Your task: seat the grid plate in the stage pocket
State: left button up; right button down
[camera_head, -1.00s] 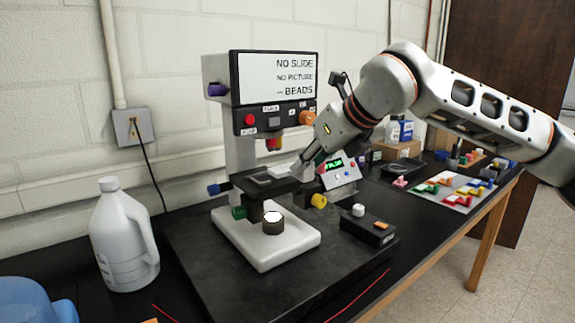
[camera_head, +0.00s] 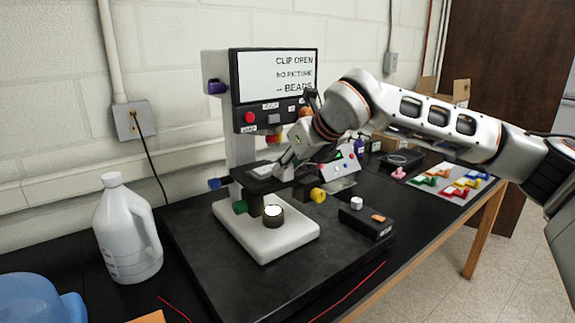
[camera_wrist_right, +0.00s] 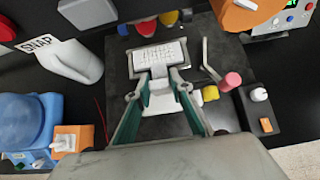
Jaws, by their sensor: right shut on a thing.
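The microscope stage (camera_head: 252,186) is a dark block above a white base. The grid plate (camera_head: 264,169) is pale and lies over the stage pocket. In the right wrist view the plate (camera_wrist_right: 158,52) shows a dotted face framed by the dark stage (camera_wrist_right: 186,73). My right gripper (camera_wrist_right: 161,80) is shut on the plate's near end. In the head view this gripper (camera_head: 286,168) reaches the stage from the right. The screen (camera_head: 278,72) reads CLIP OPEN, NO PICTURE, BEADS. I cannot tell whether the plate is fully down. My left gripper is out of view.
A grey bent lever (camera_wrist_right: 211,60) stands right of the plate. A yellow knob (camera_head: 318,195) and a black box (camera_head: 367,220) are right of the stage. A white jug (camera_head: 126,235) stands left. Coloured pieces lie on a mat (camera_head: 452,194) farther right.

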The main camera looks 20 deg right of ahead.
jog(key=shift+f, duration=0.1)
jog(key=c, duration=1.8)
grip_release()
jog(key=b+v, duration=0.2)
jog(key=v, duration=1)
jog(key=shift+s+d, duration=0.1)
jog(key=shift+s, duration=0.05)
